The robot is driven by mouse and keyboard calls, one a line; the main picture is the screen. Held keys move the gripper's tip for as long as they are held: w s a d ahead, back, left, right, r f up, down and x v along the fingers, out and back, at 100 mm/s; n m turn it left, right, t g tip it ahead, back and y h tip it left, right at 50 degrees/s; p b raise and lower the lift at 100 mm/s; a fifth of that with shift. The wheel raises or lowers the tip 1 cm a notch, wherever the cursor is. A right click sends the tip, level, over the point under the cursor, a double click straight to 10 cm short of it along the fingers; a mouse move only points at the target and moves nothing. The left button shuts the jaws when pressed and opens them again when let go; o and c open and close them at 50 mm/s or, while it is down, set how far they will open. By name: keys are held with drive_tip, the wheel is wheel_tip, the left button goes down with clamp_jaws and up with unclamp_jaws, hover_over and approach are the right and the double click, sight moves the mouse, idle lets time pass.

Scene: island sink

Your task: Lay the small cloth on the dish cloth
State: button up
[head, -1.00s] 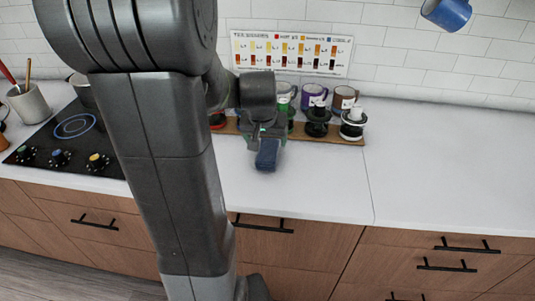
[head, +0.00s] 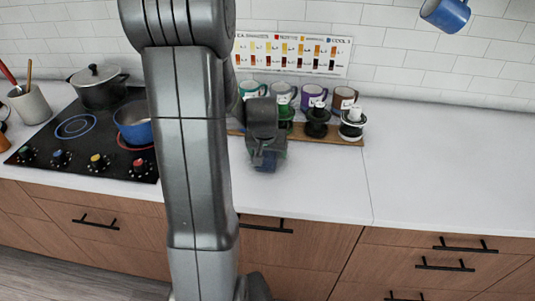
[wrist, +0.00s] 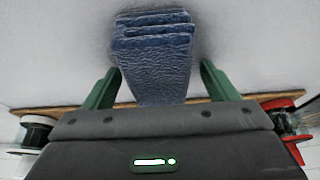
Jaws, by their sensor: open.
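A blue folded cloth (wrist: 155,50) lies on the white counter in the wrist view, with several stacked layers at its far end. I cannot tell whether it is one cloth or the small cloth lying on the dish cloth. My gripper (wrist: 161,82) is open, with one green finger on each side of the cloth and a gap on both sides. In the head view my gripper (head: 266,157) is low over the counter and hides most of the blue cloth. No second, separate cloth shows.
A wooden board (head: 347,139) with dark and white stands (head: 352,124) is close behind my gripper, with several mugs (head: 313,96) behind it. A stove (head: 85,140) with a blue pan (head: 133,124) and a pot (head: 99,87) is left. The counter (head: 440,165) is clear to the right.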

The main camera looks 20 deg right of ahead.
drive_tip(key=c, duration=1.1)
